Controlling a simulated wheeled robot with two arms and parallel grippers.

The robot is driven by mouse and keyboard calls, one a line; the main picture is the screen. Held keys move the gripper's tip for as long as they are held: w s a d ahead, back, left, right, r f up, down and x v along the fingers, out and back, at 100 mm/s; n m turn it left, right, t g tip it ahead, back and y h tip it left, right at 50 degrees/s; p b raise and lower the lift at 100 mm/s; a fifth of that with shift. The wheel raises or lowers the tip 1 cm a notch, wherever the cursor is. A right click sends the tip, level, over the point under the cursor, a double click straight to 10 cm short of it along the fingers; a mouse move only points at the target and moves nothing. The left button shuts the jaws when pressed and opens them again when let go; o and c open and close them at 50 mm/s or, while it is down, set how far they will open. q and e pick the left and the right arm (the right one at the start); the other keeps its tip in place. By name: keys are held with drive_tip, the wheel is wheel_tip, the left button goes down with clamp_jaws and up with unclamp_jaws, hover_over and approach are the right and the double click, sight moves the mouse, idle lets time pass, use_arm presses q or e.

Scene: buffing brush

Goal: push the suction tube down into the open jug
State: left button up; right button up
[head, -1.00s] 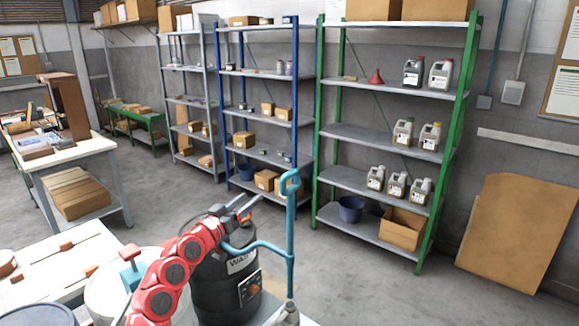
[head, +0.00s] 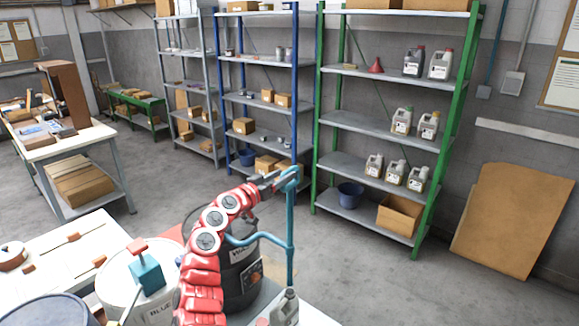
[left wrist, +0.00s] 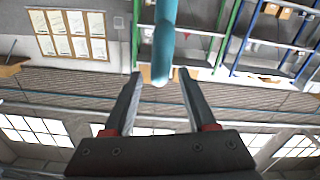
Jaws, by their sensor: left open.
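The suction tube (head: 290,236) is a teal upright pipe with a hooked top and a side hose curving left to the black drum. Its lower end meets the mouth of a grey jug (head: 285,308) at the bottom edge of the head view; how deep it sits inside I cannot tell. My left gripper (head: 276,180) is at the hooked top of the tube, its jaws level. In the left wrist view my left gripper (left wrist: 159,73) is open, with the teal tube (left wrist: 163,45) showing between and beyond its fingertips. My right gripper is not in view.
A black drum (head: 236,262) stands behind my left arm, with a white bucket marked blue (head: 120,290) to the left. A white table (head: 70,245) is at left.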

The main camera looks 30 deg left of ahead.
sight(290, 171)
use_arm(q)
drive_tip(key=shift+w+d+r+p, duration=0.15)
drive_tip(key=shift+w+p, duration=0.15)
drive_tip(key=shift+w, duration=0.9)
drive_tip(key=shift+w+d+f, duration=0.1)
drive_tip(key=shift+w+f, duration=0.1)
drive_tip(key=shift+w, duration=0.55)
clamp_jaws()
